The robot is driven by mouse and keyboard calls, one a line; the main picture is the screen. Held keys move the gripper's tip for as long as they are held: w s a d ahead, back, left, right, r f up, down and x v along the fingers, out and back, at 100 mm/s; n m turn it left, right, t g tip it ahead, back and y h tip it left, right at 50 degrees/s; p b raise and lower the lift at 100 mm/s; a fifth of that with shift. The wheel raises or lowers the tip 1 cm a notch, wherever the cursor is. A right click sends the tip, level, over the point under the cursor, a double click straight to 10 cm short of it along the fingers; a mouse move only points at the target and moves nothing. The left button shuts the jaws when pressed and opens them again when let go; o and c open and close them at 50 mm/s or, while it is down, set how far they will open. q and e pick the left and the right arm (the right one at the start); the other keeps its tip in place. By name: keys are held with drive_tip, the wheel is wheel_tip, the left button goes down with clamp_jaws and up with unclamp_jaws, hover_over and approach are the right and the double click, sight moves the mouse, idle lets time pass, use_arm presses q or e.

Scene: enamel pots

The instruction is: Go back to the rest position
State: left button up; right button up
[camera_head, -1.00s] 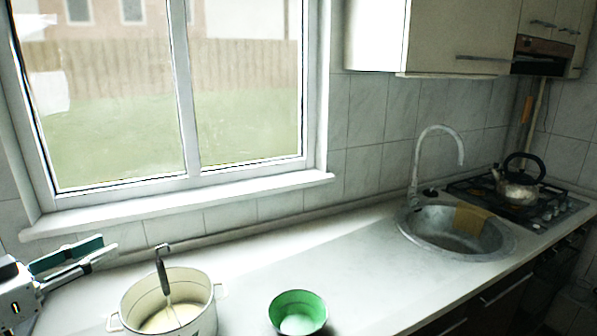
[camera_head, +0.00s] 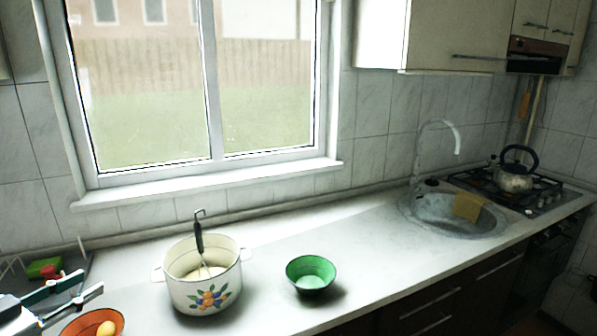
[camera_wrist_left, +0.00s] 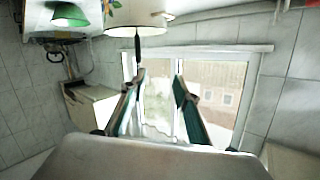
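My left gripper (camera_head: 93,286) is at the lower left of the head view, its two fingers apart with nothing between them. The left wrist view also shows its fingers (camera_wrist_left: 158,82) spread and empty, pointing toward the window. The white enamel pot (camera_head: 203,290) with a painted fruit pattern stands on the counter, right of the gripper and apart from it. A dark-handled utensil (camera_head: 199,240) leans upright in the pot, over pale contents. The green bowl (camera_head: 311,266) stands right of the pot with something pale green inside. My right gripper is not in view.
An orange bowl (camera_head: 76,326) holding a yellow-orange item is close by the left gripper. A dark tray (camera_head: 75,266) with green and red things is behind it. The sink (camera_head: 455,232), tap (camera_head: 419,160) and kettle (camera_head: 514,178) are to the right. The counter between the green bowl and sink is clear.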

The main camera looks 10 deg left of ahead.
use_arm(q)
drive_tip(key=s+f+g+y, duration=0.3)
drive_tip(key=s+f, duration=0.2)
drive_tip(key=f, duration=0.5)
drive_tip(key=s+f+g+y, duration=0.25)
drive_tip(key=s+f, duration=0.25)
drive_tip(key=f, duration=0.4)
drive_tip(key=s+d+f+m+g+y, duration=0.1)
drive_tip(key=d+f+m, duration=0.15)
drive_tip(key=d, duration=0.35)
drive_tip(key=s+d+f+m+g, duration=0.1)
drive_tip(key=s+d+f+g, duration=0.15)
drive_tip(key=d, duration=0.45)
drive_tip(key=d+f+n+t+h+b, duration=0.1)
drive_tip(key=d+f+t+h+b, duration=0.1)
drive_tip(key=d+f, duration=0.6)
drive_tip(key=w+d+f+n+t+h+b, duration=0.1)
drive_tip(key=d+f+h+b, duration=0.4)
drive_tip(key=f, duration=1.1)
drive_tip(key=d+n+t+b, duration=0.1)
drive_tip(key=d+b, duration=0.1)
drive_tip(key=shift+d, duration=0.35)
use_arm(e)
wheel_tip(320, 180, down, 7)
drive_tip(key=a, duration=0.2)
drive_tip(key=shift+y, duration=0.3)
use_arm(q)
drive_tip(key=shift+w, duration=0.15)
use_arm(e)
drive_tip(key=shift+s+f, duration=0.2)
